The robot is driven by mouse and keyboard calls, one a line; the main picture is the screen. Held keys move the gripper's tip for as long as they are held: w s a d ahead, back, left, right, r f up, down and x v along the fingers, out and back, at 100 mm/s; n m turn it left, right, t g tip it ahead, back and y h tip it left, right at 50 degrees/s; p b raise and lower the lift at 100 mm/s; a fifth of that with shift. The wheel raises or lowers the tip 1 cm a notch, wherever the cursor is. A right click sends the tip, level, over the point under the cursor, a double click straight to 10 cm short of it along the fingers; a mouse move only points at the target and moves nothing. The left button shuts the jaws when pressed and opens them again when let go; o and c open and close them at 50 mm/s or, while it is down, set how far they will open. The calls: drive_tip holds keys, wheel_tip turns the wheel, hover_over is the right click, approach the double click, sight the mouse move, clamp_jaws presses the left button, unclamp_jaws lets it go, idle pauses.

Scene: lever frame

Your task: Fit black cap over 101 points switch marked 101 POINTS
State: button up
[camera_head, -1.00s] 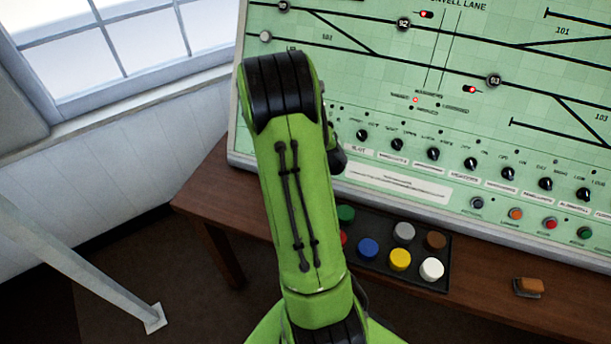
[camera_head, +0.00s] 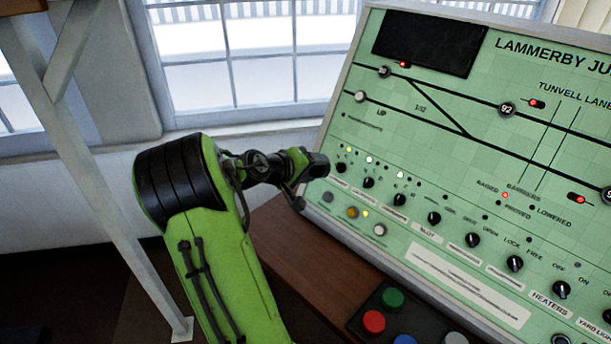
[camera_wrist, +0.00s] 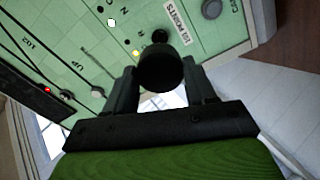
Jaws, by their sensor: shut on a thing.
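My gripper (camera_wrist: 162,92) is shut on a black round cap (camera_wrist: 160,70), held between its two fingers in the wrist view. Beyond the cap is the green panel, with a white label (camera_wrist: 177,22) that appears to read 101 POINTS. A small dark switch (camera_wrist: 160,36) shows next to that label, just past the cap's edge. The cap looks apart from the switch, but the depth between them is hard to judge. In the head view my gripper (camera_head: 314,166) is at the panel's left edge, near the leftmost knob of the switch row; the cap is hard to make out there.
The sloping green panel (camera_head: 440,190) stands on a wooden desk (camera_head: 300,265). Several knobs, lamps and buttons are close around the switch. A window and pale wall lie left of the panel.

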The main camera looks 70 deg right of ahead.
sight(338, 168)
drive_tip(key=shift+b+x, duration=0.85)
drive_tip(key=shift+x, duration=3.85)
drive_tip(key=shift+s, duration=0.15)
drive_tip(key=o, duration=1.4)
drive_tip(key=shift+p+v, duration=0.75)
drive_tip(key=shift+v, duration=3.3)
